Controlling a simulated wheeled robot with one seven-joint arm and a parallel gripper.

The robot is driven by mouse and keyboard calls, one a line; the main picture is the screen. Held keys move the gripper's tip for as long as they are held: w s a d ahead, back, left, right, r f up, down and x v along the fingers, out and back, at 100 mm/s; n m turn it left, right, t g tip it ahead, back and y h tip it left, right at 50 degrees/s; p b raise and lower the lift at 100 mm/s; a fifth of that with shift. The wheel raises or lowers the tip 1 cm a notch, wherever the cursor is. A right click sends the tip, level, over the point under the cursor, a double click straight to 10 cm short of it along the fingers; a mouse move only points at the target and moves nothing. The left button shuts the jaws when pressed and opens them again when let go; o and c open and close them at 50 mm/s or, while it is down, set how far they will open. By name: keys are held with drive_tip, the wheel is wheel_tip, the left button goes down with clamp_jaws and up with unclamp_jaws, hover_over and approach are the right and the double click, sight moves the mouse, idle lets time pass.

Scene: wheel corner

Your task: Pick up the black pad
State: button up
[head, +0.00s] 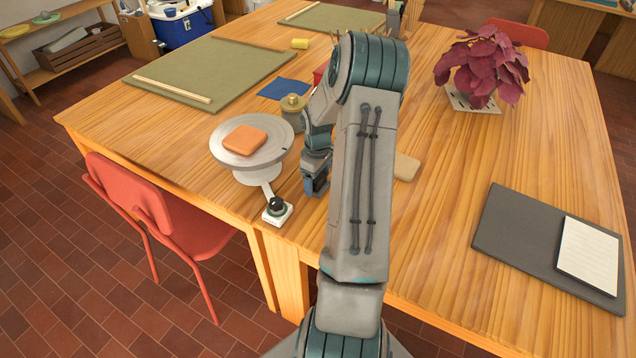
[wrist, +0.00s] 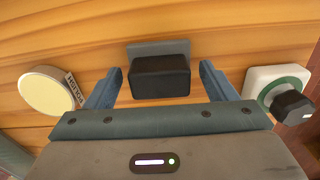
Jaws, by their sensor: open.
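The black pad (wrist: 160,80) shows in the wrist view as a small dark block in front of a grey plate (wrist: 158,48) on the wood table. My gripper (wrist: 162,72) is open, with one blue finger to the left of the pad and one to the right. Gaps show on both sides, and I cannot tell how far the fingertips are above the table. In the head view my gripper (head: 315,186) is low over the table near its front edge, and I cannot make out the pad there.
A white base with a black knob (head: 277,205) stands close by; it also shows at the right in the wrist view (wrist: 292,107). A cream disc (wrist: 46,90) is at the left there. A turntable (head: 224,151) holds an orange block (head: 245,140). The right front holds a grey mat (head: 510,240).

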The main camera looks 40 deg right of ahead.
drive_tip(key=c, duration=1.1)
drive_tip(key=shift+r, duration=0.15)
wheel_tip(320, 180, up, 4)
drive_tip(key=shift+d+r, duration=0.1)
drive_tip(key=shift+r, duration=0.05)
drive_tip(key=s+r, duration=0.2)
drive_tip(key=s, duration=0.2)
drive_tip(key=s+r, duration=0.2)
drive_tip(key=s, duration=0.1)
drive_tip(key=s+r+b, duration=0.1)
drive_tip(key=s+r, duration=0.1)
drive_tip(key=s, duration=0.2)
drive_tip(key=shift+s+r, duration=0.25)
drive_tip(key=shift+s, duration=0.1)
drive_tip(key=o, duration=0.4)
drive_tip(key=shift+c, duration=1.4)
